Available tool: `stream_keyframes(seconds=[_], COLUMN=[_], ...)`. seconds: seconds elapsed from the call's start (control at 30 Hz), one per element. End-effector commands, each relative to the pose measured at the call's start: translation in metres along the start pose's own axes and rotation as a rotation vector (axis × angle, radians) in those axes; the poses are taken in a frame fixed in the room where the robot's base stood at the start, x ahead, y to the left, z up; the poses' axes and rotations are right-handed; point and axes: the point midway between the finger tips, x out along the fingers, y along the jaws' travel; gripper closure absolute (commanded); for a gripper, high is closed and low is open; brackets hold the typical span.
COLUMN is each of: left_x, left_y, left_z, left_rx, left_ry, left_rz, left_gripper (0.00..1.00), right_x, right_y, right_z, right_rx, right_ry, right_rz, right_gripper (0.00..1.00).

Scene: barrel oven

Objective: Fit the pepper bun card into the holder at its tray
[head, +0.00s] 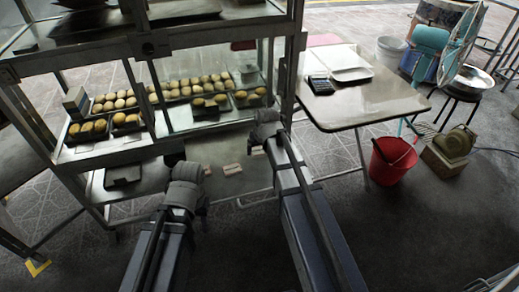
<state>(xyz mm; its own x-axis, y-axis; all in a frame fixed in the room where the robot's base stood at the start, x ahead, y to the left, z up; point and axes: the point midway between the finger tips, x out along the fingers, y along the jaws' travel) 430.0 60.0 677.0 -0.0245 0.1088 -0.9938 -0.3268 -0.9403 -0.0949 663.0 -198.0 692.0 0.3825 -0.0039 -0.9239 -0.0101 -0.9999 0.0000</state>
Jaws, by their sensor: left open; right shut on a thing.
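My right gripper (262,140) is shut in front of the right part of the cabinet. What it holds is mostly hidden behind the gripper; I cannot read any card there. My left gripper (182,162) is open, in front of the lower shelf, with nothing visible in it. Small pale cards (232,169) lie on the lower shelf between the two grippers; their print is too small to read. Trays of round buns stand on the cabinet's middle shelf, including a front tray (127,131) at the left. I cannot tell which tray is for pepper buns or make out its holder.
The metal-framed glass cabinet (150,48) has posts and shelf edges close to both grippers. A small box (75,102) stands by the left trays. To the right are a table (385,101) with a calculator (320,85) and white tray, and a red bucket (392,160).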

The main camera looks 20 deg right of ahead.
Motion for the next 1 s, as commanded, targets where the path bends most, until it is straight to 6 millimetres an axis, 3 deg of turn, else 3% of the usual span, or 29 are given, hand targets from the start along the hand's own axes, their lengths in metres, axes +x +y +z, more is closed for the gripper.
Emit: stream_keyframes(seconds=[0.03,0.23,0.73,1.0], left_x=[-0.017,-0.045,-0.068,-0.120], left_y=[-0.002,-0.004,-0.006,-0.011], left_z=[0.001,0.003,0.004,0.007], left_rx=[0.000,0.000,0.000,0.000], left_ry=[0.000,0.000,0.000,0.000], left_rz=[0.000,0.000,0.000,0.000], left_gripper=[0.53,0.53,0.53,0.53], right_x=[-0.016,-0.042,-0.064,-0.112], right_y=[0.000,0.000,0.000,0.000], right_z=[-0.007,-0.018,-0.026,-0.046], right_rx=[0.000,0.000,0.000,0.000], right_ry=[0.000,0.000,0.000,0.000], right_rz=[0.000,0.000,0.000,0.000], right_gripper=[0.73,0.73,0.73,0.73])
